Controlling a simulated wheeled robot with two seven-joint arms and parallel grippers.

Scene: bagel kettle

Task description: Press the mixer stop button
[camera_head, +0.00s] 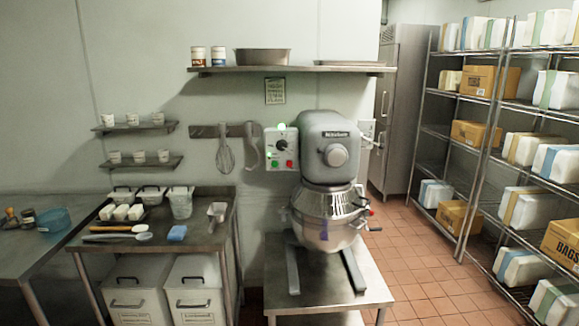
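A large grey stand mixer (330,150) stands on a low steel table in the middle of the camera_head view. Its wire-guarded steel bowl (325,218) sits below the head. On the mixer's left side is a pale control box (281,149) with a dark round dial (282,145). A small red button (290,164) is at the lower right of the box. Green spots glow at the box's top and left edge. The labels are too small to read. Neither of my grippers is in view.
A steel table (322,302) carries the mixer. A worktable (205,240) with tubs, scoops and a blue sponge stands to its left. A wall shelf (300,69) hangs above the mixer. Wire racks (463,130) with boxes and sacks stand at right. Tiled floor (420,262) is clear between.

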